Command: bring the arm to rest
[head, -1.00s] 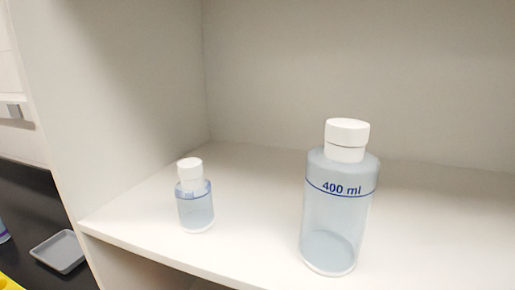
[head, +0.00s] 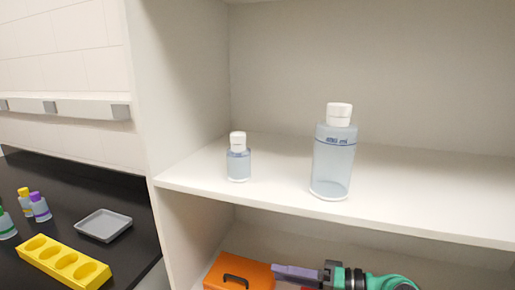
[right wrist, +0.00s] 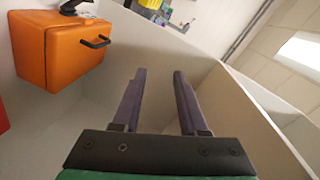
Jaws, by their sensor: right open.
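My right gripper (head: 280,271) shows at the bottom of the head view, its purple fingers pointing left in front of the lower shelf space. In the right wrist view its two fingers (right wrist: 159,74) stand apart with nothing between them. Part of my green and black right arm shows behind it. My left gripper is in neither view. A large capped bottle (head: 332,160) and a small capped bottle (head: 238,160) stand upright on the upper shelf (head: 410,185), above and apart from my right gripper.
An orange box (head: 240,272) with a dark handle is beside the fingertips in the head view; it also shows in the right wrist view (right wrist: 62,50). On the black counter at left are a grey tray (head: 104,225), a yellow holder (head: 62,262) and small bottles (head: 40,207).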

